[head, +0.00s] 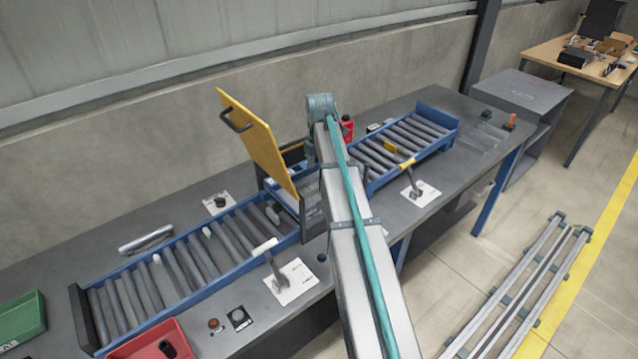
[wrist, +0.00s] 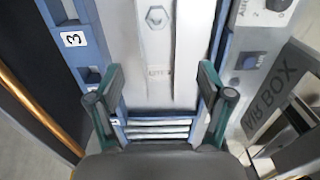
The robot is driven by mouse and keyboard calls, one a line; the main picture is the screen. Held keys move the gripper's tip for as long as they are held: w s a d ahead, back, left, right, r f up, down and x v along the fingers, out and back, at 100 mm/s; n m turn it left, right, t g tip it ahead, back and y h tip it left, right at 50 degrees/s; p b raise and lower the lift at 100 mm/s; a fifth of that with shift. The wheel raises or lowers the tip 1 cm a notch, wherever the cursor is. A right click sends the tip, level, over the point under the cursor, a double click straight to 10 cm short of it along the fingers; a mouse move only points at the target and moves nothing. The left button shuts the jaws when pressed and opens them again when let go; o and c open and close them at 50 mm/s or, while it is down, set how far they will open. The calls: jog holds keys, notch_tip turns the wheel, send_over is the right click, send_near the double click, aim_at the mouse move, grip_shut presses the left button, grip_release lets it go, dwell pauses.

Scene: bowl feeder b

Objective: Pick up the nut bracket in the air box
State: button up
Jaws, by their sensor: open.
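In the wrist view my gripper (wrist: 160,80) is open, its two dark fingers apart with nothing held between them. Beyond them lies a pale grey surface with a raised strip and a round nut-like head (wrist: 156,18); this may be the nut bracket, but I cannot tell for sure. The air box (wrist: 272,92) shows its lettering on a grey panel at the right. In the head view my arm covers the gripper and much of the box area, beside the raised yellow lid (head: 258,140).
A blue-framed roller conveyor (head: 185,268) runs left along the grey bench, and another (head: 410,140) runs right. A red bin (head: 150,342) and a green bin (head: 22,318) stand at the left. In the wrist view, blue rails flank the fingers and rollers (wrist: 158,130) show between them.

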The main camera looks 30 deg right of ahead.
aim_at(318, 184)
jog(key=shift+f+p, duration=0.65)
jog(key=shift+f, duration=1.35)
jog(key=shift+w, duration=0.1)
jog(key=c, duration=1.3)
jog(key=shift+r, duration=0.15)
